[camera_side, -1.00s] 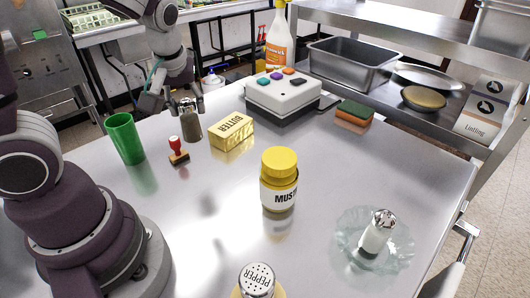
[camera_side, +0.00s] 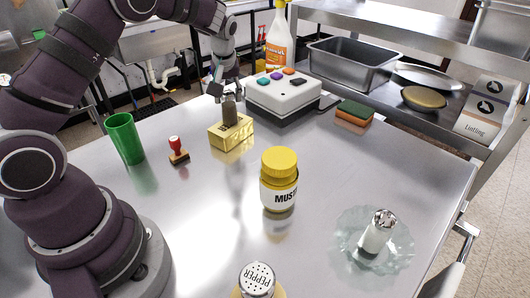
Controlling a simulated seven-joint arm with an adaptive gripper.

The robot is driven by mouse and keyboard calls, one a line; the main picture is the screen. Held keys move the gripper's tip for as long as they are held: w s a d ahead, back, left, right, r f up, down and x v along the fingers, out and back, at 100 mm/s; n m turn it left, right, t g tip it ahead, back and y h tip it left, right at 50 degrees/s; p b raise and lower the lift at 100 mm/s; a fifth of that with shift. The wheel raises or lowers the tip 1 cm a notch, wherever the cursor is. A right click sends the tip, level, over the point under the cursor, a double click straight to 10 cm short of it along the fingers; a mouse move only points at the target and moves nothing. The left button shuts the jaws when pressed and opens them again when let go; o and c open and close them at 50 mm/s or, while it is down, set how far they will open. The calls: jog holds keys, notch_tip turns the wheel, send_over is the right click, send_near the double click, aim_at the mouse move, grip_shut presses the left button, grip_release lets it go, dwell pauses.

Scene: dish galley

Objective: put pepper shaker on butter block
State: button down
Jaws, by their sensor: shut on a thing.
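A shaker with a silver holed lid marked PEPPER (camera_side: 257,281) stands at the front edge of the picture, its lower part cut off. The gold butter block (camera_side: 232,138) lies on the steel table left of centre. My gripper (camera_side: 229,98) is above the butter block, shut on a small grey-brown cylinder (camera_side: 230,115). The cylinder is upright over the top of the block; its lower end appears to meet the block, but I cannot tell whether it rests there.
A mustard jar (camera_side: 279,182) stands mid-table. A white-bodied shaker (camera_side: 374,238) is on a glass dish (camera_side: 347,255) at right. A green cup (camera_side: 126,140) and red-handled stamp (camera_side: 178,150) are left. A button box (camera_side: 284,96) and sponge (camera_side: 354,116) are behind.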

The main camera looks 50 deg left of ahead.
jog(key=c, duration=0.7)
grip_release()
jog(key=shift+f, duration=0.1)
jog(key=shift+o, duration=0.2)
jog(key=v, duration=1.2)
jog(key=s+d+m+t+h, duration=0.3)
jog(key=s+d+m, duration=0.8)
jog(key=s, duration=0.5)
jog(key=shift+d+h, duration=0.3)
